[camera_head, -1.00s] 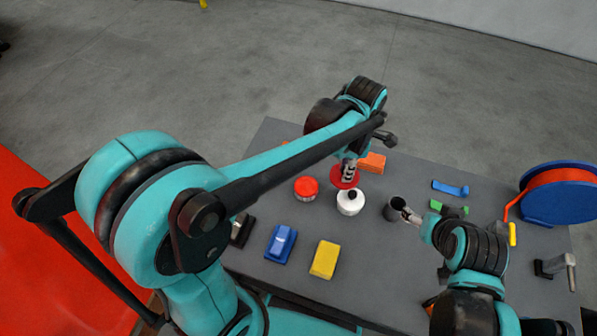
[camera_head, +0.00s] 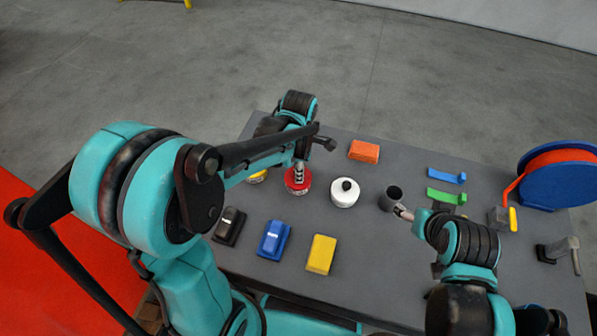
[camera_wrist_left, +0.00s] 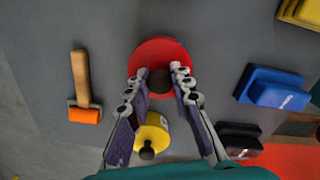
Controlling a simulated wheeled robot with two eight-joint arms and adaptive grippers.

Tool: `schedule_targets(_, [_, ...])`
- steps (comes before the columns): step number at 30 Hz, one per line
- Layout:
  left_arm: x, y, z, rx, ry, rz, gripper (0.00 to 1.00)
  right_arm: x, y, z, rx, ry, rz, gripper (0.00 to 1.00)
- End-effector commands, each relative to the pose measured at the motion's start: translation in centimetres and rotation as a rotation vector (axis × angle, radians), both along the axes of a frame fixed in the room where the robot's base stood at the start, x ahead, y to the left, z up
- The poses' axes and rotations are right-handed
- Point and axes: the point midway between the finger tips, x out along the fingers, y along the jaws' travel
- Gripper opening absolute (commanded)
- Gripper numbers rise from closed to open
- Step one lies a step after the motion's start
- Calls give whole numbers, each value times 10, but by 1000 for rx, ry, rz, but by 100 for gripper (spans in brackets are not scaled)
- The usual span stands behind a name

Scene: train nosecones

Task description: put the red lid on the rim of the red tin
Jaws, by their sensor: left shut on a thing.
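My left gripper (camera_head: 299,172) is shut on the dark knob of the red lid (camera_wrist_left: 157,52). The lid is a flat red disc, seen from above in the left wrist view between the fingertips (camera_wrist_left: 160,78). In the head view the lid is over the red tin (camera_head: 297,190), whose side with pale lettering shows below it. I cannot tell whether lid and rim touch; the lid hides the rim. My right gripper (camera_head: 404,213) is beside a dark grey cup (camera_head: 388,200); its fingers are too small to read.
A white tin (camera_head: 343,194) with a black knob stands just right of the red tin. A yellow tin (camera_wrist_left: 152,135) is close on the other side. Black, blue (camera_head: 273,240) and yellow blocks (camera_head: 321,254) lie in front, an orange block (camera_head: 364,151) behind.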

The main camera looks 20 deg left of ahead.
Motion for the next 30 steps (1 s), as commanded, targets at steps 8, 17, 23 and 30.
schedule_targets(8, [0,0,-2,0,0,0,0,0,0,-2,0,0,0,69])
schedule_targets(17, [0,0,-2,0,0,0,42,0,0,-1,0,0,0,69])
schedule_targets(23, [0,0,3,0,0,0,42,0,0,3,0,0,0,69])
schedule_targets(30, [0,0,47,0,0,0,42,0,0,19,0,0,0,69])
